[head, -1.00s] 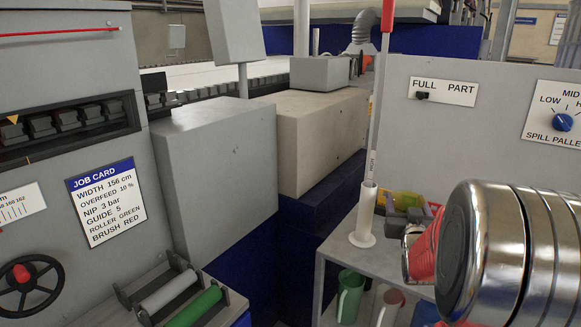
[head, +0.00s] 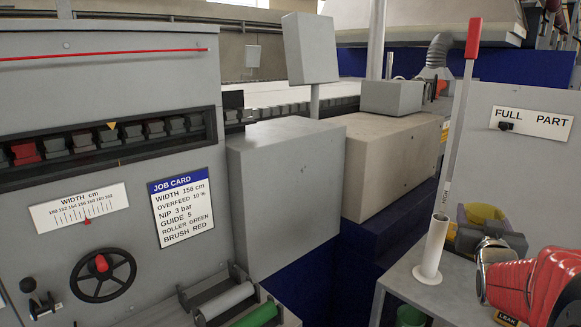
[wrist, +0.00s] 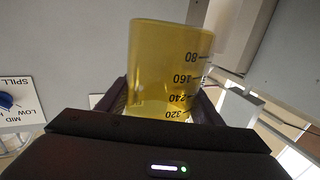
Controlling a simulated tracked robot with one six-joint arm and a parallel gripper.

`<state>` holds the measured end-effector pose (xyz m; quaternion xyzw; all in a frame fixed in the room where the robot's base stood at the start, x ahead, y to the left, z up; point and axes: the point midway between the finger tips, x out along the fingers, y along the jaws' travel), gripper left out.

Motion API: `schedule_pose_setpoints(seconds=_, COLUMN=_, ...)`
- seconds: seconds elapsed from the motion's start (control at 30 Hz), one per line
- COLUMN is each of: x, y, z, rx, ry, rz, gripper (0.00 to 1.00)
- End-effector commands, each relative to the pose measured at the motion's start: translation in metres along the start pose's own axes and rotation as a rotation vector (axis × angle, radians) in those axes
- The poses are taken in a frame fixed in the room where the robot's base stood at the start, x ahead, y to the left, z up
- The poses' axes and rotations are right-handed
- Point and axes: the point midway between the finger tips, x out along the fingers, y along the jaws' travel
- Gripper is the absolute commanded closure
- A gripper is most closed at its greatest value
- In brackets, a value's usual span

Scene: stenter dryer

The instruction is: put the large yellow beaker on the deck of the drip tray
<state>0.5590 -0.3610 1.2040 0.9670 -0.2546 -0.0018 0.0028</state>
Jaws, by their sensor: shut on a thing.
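The large yellow beaker (head: 482,213) is see-through yellow and sits in my gripper (head: 488,240) at the right of the head view. The wrist view shows the beaker (wrist: 165,55) close up between the dark jaws (wrist: 165,108), with black marks from 80 to 320. The jaws are shut on it, towards its 320 end. In the head view my gripper and arm hide its lower part. I cannot pick out the drip tray or its deck in either view.
A green jug (head: 410,315) shows below. A grey panel with a FULL/PART switch (head: 506,126) stands behind. Machine boxes (head: 285,185) fill the middle.

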Motion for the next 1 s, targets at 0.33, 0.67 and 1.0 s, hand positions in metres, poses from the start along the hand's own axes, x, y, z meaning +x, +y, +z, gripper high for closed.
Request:
schedule_pose_setpoints(seconds=0.33, x=-0.007, y=-0.066, z=0.046, rx=0.000, ry=-0.002, rz=-0.082, gripper=0.63)
schedule_pose_setpoints(seconds=0.67, x=-0.034, y=-0.164, z=0.112, rx=-0.002, ry=-0.003, rz=-0.211, gripper=0.63)
schedule_pose_setpoints(seconds=1.0, x=-0.078, y=-0.261, z=0.180, rx=-0.003, ry=-0.002, rz=-0.360, gripper=0.63)
